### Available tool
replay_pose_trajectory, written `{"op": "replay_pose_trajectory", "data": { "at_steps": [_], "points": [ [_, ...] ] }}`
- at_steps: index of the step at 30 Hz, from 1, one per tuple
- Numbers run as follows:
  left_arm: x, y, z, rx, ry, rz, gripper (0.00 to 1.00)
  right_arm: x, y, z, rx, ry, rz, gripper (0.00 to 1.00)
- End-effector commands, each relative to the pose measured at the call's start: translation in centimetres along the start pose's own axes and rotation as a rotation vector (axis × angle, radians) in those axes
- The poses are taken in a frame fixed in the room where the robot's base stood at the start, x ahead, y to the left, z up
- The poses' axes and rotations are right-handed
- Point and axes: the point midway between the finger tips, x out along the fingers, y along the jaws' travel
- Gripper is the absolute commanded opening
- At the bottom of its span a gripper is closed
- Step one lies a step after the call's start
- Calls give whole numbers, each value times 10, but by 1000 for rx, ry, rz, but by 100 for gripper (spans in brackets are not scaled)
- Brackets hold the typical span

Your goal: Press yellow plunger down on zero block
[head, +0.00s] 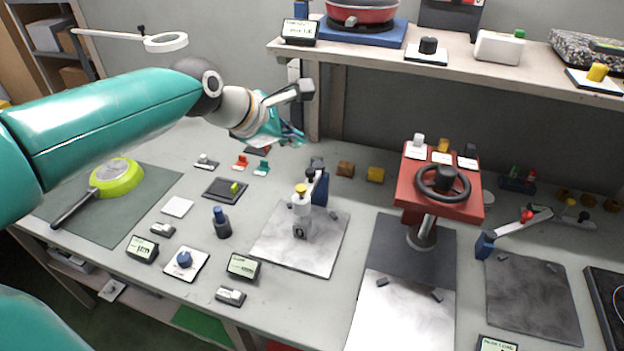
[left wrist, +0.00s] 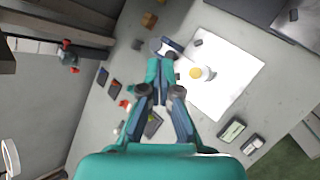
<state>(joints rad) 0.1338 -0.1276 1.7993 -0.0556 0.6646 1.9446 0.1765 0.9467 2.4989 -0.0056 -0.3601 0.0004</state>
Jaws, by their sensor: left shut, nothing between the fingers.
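The yellow plunger (head: 301,189) stands upright on top of the pale zero block (head: 300,229), which bears a dark 0 on its front. The block stands on a light marbled plate (head: 275,250) in the middle of the bench. The plunger also shows in the left wrist view as a yellow disc (left wrist: 195,73), just right of my fingers. My left gripper (head: 294,137) is shut and empty, in the air behind and above the block, apart from the plunger. It also shows in the left wrist view (left wrist: 161,63). My right gripper is not in view.
A dark blue post (head: 320,188) stands close behind the block. A red box with a black handwheel (head: 442,183) rises to the right. A raised shelf (head: 370,61) spans the back. A dark blue knob (head: 221,222) and small displays stand on the left.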

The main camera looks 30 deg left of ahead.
Motion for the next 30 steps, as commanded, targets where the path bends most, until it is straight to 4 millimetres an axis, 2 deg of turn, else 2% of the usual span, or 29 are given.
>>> {"op": "replay_pose_trajectory", "data": {
  "at_steps": [6, 14, 27, 30],
  "points": [
    [6, -2, 9, 14, -10, -12, 0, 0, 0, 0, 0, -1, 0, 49],
    [16, -8, 6, 19, -12, -16, 0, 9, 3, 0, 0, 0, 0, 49],
    [54, -36, -22, 19, -12, -16, 0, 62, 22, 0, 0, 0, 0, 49],
    [61, -41, -27, 19, -12, -16, 0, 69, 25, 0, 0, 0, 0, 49]
  ]
}}
